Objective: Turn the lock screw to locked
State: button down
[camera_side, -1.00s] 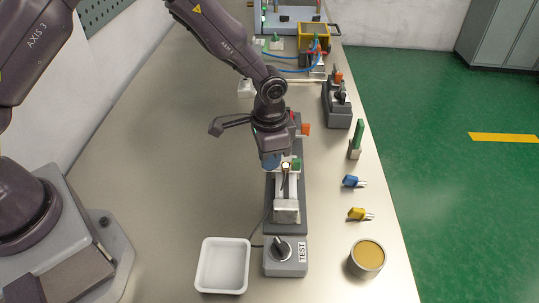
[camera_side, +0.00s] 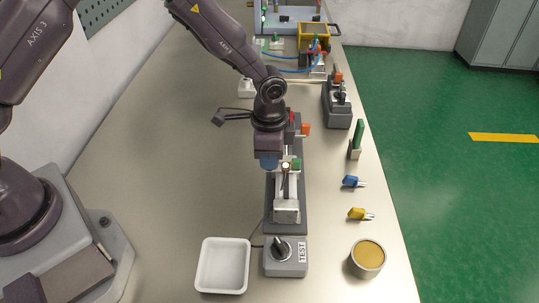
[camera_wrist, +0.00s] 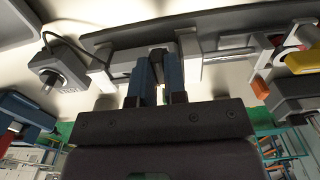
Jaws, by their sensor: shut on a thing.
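A thermoformer unit on a dark grey base (camera_side: 270,215) lies along the bench, with pale rails and a white end block (camera_side: 286,212). My gripper (camera_side: 270,163) is over the middle of this unit, pointing down. In the wrist view its two blue-grey fingers (camera_wrist: 157,68) are close together, shut on a small part between them. I take that part to be the lock screw; the fingers hide most of it, so its angle cannot be read.
A TEST box (camera_side: 285,262) with a black knob stands in front of the unit, beside a white tray (camera_side: 222,265). An orange block (camera_side: 305,129) is behind. Blue (camera_side: 352,181) and yellow (camera_side: 357,214) plugs and a round tin (camera_side: 367,257) are right. The bench left is clear.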

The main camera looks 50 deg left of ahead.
jog(key=c, duration=1.2)
grip_release()
jog(key=shift+o, duration=0.2)
notch_tip(320, 180, up, 13)
jog(key=s+a+r+n+t, duration=0.2)
jog(key=s+a+r+n, duration=0.2)
jog(key=s+r, duration=0.3)
jog(key=s+a+r+n+t, duration=0.3)
jog(key=s+a+r+n, duration=0.2)
jog(key=s, duration=1)
notch_tip(320, 180, up, 3)
jog(key=shift+s+a+f+t, duration=0.2)
jog(key=shift+s+a+t, duration=0.1)
jog(key=shift+a, duration=0.2)
